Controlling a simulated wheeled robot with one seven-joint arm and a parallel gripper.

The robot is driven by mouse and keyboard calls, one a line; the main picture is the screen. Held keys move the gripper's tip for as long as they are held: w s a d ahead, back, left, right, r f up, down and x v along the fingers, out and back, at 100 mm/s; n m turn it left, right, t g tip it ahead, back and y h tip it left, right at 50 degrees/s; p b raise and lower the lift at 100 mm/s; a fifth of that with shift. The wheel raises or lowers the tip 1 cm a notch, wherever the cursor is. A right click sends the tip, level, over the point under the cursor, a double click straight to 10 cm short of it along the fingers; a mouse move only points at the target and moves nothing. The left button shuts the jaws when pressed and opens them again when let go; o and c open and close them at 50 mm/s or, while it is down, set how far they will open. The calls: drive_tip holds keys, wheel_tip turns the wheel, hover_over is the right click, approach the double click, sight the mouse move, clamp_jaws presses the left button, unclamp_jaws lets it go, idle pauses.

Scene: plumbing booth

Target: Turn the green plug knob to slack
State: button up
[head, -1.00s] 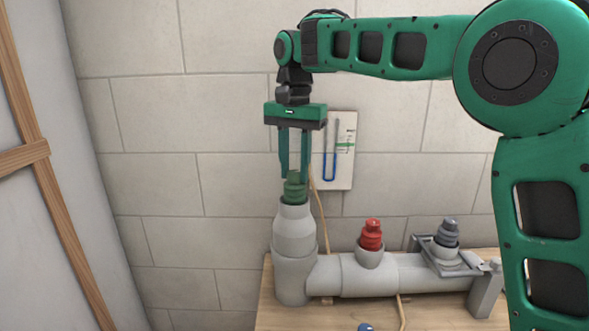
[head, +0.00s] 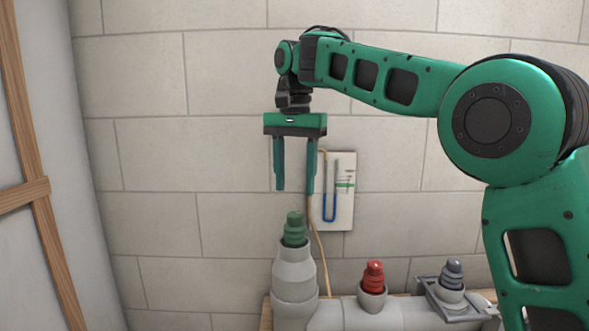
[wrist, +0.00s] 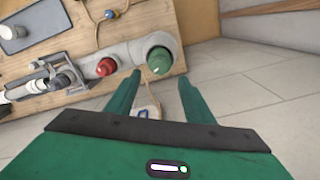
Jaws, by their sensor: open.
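The green plug knob (head: 294,229) is ribbed and sits upright in the top of the tall grey pipe (head: 293,273) at the left. My gripper (head: 295,191) is open and empty, pointing down above the knob with a clear gap between its fingertips and the knob's top. In the wrist view, the green knob (wrist: 160,61) lies beyond and between the two fingertips (wrist: 158,76). Nothing touches the knob.
A red plug (head: 373,276) and a grey plug (head: 452,274) stand in pipe openings to the right. A bracket surrounds the grey plug's opening. Left of the pipe is free.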

drive_tip(key=shift+r, duration=1.85)
drive_tip(key=shift+d, duration=0.1)
